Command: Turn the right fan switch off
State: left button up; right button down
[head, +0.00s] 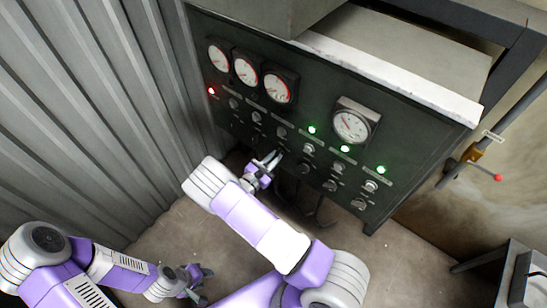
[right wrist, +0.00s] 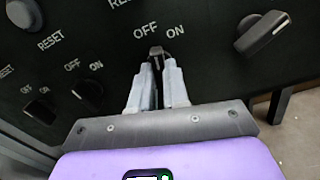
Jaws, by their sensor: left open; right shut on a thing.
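The dark control panel (head: 305,125) stands against the wall. My right gripper (head: 274,158) reaches up to its lower part. In the right wrist view the right gripper (right wrist: 160,75) has its two fingers closed on a small switch (right wrist: 155,51) just below an OFF/ON label (right wrist: 157,31). Only the tip of the switch shows between the fingertips, so I cannot tell which label it points to. My left gripper (head: 200,284) is open and empty, low at the bottom of the head view, away from the panel.
A larger knob (right wrist: 263,34) is to the right of the held switch. Another OFF/ON switch (right wrist: 88,93) is to its left. Round gauges (head: 246,71), green lamps and a red lamp (head: 211,91) show above. A corrugated wall (head: 90,110) stands at left.

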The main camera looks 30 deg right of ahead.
jog(key=shift+n, duration=1.1)
jog(key=c, duration=1.1)
grip_release()
jog(key=v, duration=0.7)
jog(key=shift+s+a+p, duration=0.15)
jog(key=shift+a+p, duration=0.1)
jog(key=shift+p, duration=0.1)
